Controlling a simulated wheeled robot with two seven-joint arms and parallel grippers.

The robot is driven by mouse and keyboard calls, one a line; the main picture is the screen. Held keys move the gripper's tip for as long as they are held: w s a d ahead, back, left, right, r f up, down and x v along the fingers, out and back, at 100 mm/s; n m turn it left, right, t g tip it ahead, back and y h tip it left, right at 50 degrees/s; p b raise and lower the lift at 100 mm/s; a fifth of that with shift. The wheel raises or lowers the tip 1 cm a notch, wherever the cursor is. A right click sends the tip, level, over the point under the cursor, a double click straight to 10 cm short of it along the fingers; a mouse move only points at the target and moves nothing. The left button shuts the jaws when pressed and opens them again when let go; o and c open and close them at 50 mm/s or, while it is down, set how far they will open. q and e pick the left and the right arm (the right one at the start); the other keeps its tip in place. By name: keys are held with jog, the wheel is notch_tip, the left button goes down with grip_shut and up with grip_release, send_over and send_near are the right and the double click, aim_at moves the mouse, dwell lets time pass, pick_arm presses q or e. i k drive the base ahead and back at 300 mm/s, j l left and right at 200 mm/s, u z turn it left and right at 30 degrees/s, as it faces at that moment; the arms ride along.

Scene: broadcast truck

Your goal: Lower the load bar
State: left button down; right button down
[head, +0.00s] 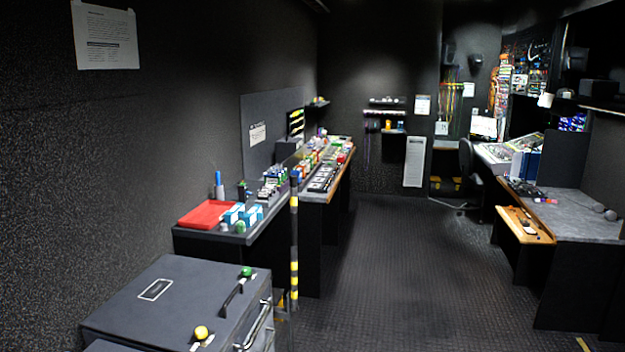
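A slim upright bar with yellow and black bands (294,240), which looks like the load bar, stands beside the left-hand counter. It is just beyond the dark case in the foreground. Neither of my grippers is in view, so nothing shows as held or touched.
A large dark case (180,290) with a green knob (247,272) and a yellow knob (201,332) fills the near left. A counter with a red tray (207,214) runs along the left wall. Desks (575,213) line the right. The middle floor (400,270) is clear.

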aim_at(294, 214)
jog(key=i+l+z, duration=0.3)
jog(key=i, duration=0.25)
jog(key=i+l+z, duration=0.3)
jog(key=i, duration=0.3)
jog(key=i+z, duration=0.3)
jog(key=i, duration=0.25)
jog(key=j, duration=0.05)
